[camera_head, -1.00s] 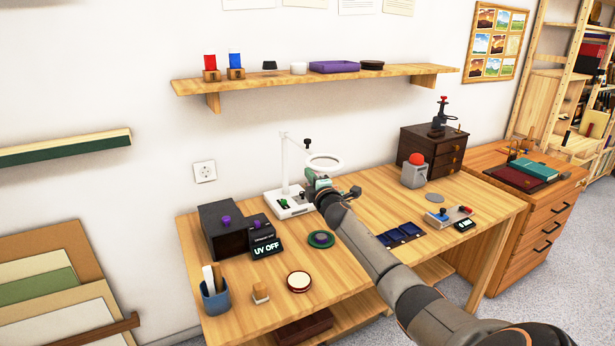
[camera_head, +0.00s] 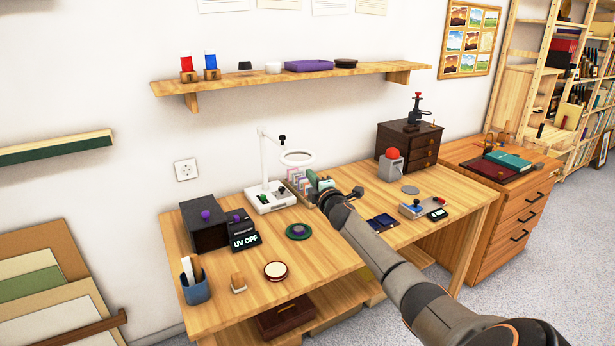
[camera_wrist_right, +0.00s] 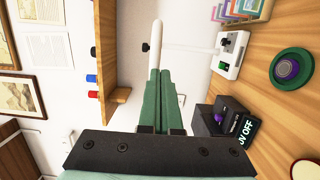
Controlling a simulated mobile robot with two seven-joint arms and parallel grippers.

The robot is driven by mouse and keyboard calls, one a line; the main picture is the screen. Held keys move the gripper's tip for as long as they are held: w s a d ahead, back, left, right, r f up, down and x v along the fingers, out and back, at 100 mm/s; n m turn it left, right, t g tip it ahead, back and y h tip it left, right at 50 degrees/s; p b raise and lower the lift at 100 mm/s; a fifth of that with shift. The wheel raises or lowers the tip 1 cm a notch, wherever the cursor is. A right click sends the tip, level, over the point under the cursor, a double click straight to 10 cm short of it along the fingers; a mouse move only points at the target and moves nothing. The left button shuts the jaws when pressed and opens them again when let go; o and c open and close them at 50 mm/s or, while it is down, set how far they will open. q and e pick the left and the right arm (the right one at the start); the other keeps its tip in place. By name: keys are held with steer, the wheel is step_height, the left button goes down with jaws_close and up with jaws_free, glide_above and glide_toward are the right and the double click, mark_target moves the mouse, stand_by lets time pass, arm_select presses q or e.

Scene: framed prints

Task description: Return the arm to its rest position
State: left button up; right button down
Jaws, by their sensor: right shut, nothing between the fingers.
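My right arm (camera_head: 390,270) reaches in from the lower right over the wooden workbench (camera_head: 345,265). Its gripper (camera_head: 313,181) is above the bench top, just right of the white stand with a ring (camera_head: 270,197). In the right wrist view the two green fingers (camera_wrist_right: 162,85) lie together with nothing between them. The white ring shows edge-on past the fingertips. My left gripper is not in view.
On the bench are a dark box with a UV OFF display (camera_head: 245,240), a green disc (camera_head: 299,231), a blue cup (camera_head: 196,290) and a grey device with a red dome (camera_head: 391,165). A wall shelf (camera_head: 290,83) hangs above the bench.

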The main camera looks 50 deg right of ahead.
steer(key=s+a+f+m+g+y, duration=0.25)
steer(key=s+a+f, duration=0.25)
steer(key=a+f, duration=0.8)
steer(key=s+a+f+m+g+y, duration=0.1)
steer(key=s+a+f+y, duration=0.4)
steer(key=a+f, duration=0.75)
steer(key=s+a+f+m+g+y, duration=0.1)
steer(key=s+a+f+m, duration=0.2)
steer(key=s+a, duration=0.8)
steer(key=s+a+f+m+g+y, duration=0.2)
steer(key=s+a+f+m, duration=0.1)
steer(key=s+a, duration=0.8)
steer(key=shift+s+m, duration=0.55)
steer(key=shift+s, duration=0.15)
